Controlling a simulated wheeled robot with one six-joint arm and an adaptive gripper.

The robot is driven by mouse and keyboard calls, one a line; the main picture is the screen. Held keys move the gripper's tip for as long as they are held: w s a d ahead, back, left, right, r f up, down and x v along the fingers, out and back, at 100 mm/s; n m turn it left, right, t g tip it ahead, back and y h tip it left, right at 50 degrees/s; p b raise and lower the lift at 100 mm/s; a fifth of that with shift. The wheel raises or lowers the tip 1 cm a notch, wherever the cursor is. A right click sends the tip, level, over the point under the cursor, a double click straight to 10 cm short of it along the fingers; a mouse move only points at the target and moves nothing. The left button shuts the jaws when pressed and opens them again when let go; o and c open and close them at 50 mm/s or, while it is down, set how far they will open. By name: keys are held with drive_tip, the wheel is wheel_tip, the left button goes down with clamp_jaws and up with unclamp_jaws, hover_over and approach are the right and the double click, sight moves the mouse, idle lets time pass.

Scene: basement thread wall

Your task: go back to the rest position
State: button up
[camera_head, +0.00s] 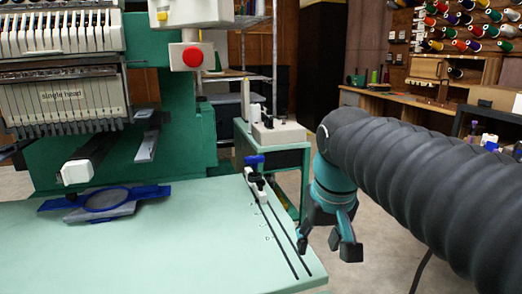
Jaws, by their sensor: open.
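My gripper (326,246) hangs at the lower middle of the view, at the end of my arm, which comes in from the right in a ribbed dark sleeve. Its fingers point down and are apart, with nothing between them. It appears just right of the pale green machine table's (150,250) right edge; the distance between them is hard to tell.
A green embroidery machine (180,125) with a red button (193,56) stands at the left. A blue hoop (106,199) lies on its table. A small clamp with a blue knob (255,170) sits near the table's right edge. A wooden workbench (400,103) and thread spools stand behind my arm.

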drive_tip(key=s+d+f+m+t, duration=0.1)
drive_tip(key=s+d+f, duration=0.4)
drive_tip(key=s+f, duration=0.5)
drive_tip(key=shift+s+f+t, duration=0.35)
drive_tip(key=shift+f+t, duration=0.05)
drive_tip(key=shift+t, duration=0.3)
drive_tip(key=shift+a, duration=0.1)
drive_tip(key=shift+d, duration=0.2)
